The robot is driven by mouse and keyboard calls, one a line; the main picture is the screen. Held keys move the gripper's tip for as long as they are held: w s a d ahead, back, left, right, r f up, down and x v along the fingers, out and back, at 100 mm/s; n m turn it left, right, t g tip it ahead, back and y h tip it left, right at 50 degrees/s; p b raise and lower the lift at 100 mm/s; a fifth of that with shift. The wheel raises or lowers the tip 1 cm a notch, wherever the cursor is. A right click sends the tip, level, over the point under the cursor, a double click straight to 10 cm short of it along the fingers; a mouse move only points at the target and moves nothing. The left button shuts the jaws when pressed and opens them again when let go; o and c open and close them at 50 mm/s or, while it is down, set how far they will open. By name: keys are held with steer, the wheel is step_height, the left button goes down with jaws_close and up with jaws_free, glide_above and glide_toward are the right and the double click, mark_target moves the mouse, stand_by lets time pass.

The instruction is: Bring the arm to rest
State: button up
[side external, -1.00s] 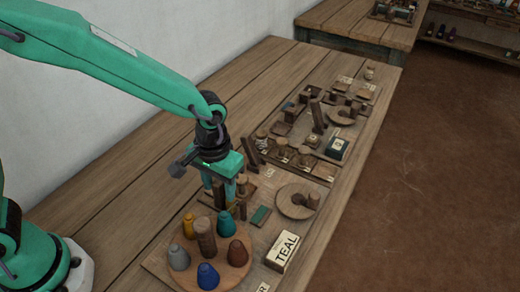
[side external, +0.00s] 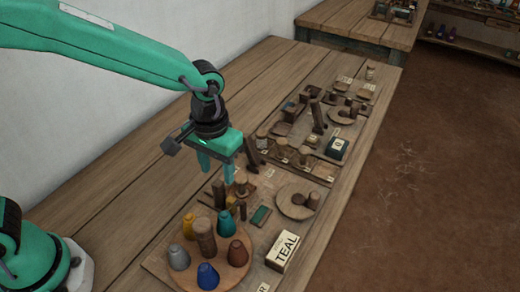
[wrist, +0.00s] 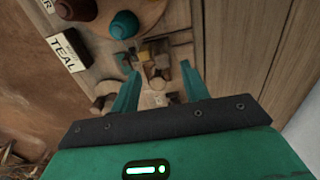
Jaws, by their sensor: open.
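My gripper (side external: 216,172) is green with a dark wrist and hangs above the wooden board on the workbench. Its two fingers point down, stand apart and hold nothing. In the wrist view the open fingers (wrist: 158,82) show with small wooden posts and blocks (wrist: 155,58) beyond and between them. In the side view those posts (side external: 240,186) stand just below the fingertips, which look clear of them.
A round wooden stand (side external: 236,262) with several coloured cones around a post is nearest. A box marked TEAL (side external: 283,251) and a round disc with a peg (side external: 293,203) lie right. More trays with blocks (side external: 300,160) stand farther back. Bare bench (side external: 130,180) lies left.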

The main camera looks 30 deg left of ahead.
steer(key=shift+a+r, duration=0.45)
steer(key=s+a+r+t, duration=0.2)
steer(key=s+a+r, duration=0.3)
steer(key=a, duration=0.4)
steer(key=s+a+r+t, duration=0.3)
steer(key=s+a+r, duration=0.3)
steer(key=a, duration=0.3)
steer(key=shift+s+a+t, duration=0.3)
steer(key=shift+s+a, duration=0.1)
steer(key=shift+s, duration=0.3)
